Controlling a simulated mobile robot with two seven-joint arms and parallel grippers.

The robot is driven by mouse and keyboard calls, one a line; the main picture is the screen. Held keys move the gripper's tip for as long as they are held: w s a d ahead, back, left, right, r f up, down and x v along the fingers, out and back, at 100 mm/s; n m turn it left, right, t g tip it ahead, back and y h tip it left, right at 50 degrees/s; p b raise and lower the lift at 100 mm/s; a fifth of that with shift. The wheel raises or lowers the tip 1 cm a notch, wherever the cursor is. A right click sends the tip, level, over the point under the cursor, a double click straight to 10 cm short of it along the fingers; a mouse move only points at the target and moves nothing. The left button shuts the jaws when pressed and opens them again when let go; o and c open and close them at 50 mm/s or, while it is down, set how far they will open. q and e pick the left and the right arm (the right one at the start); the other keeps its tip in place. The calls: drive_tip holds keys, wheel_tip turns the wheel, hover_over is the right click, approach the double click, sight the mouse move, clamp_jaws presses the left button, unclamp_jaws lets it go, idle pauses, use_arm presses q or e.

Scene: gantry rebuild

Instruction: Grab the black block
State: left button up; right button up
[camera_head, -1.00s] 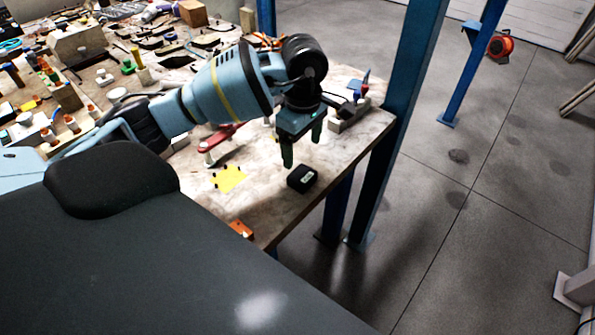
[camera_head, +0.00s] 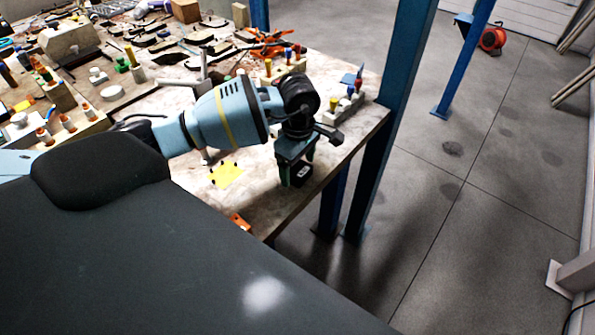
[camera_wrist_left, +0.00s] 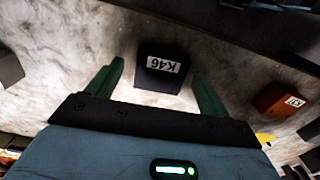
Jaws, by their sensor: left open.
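The black block (camera_head: 301,175) sits on the worktable near its right edge. In the left wrist view the black block (camera_wrist_left: 160,72) shows a white label reading K46. My left gripper (camera_head: 296,174) is open and lowered at the block. In the left wrist view its two green fingers (camera_wrist_left: 158,82) stand apart, one on each side of the block, with gaps between. No grip on the block shows. My right gripper is in neither view.
A yellow patch (camera_head: 226,175) lies left of the block. An orange block (camera_head: 240,221) is at the table's front edge. A blue post (camera_head: 397,110) stands just beyond the right edge. Tools and parts crowd the table's back left.

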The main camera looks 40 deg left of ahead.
sight(298, 170)
use_arm(q)
drive_tip(key=shift+r, duration=0.1)
drive_tip(key=c, duration=1.6)
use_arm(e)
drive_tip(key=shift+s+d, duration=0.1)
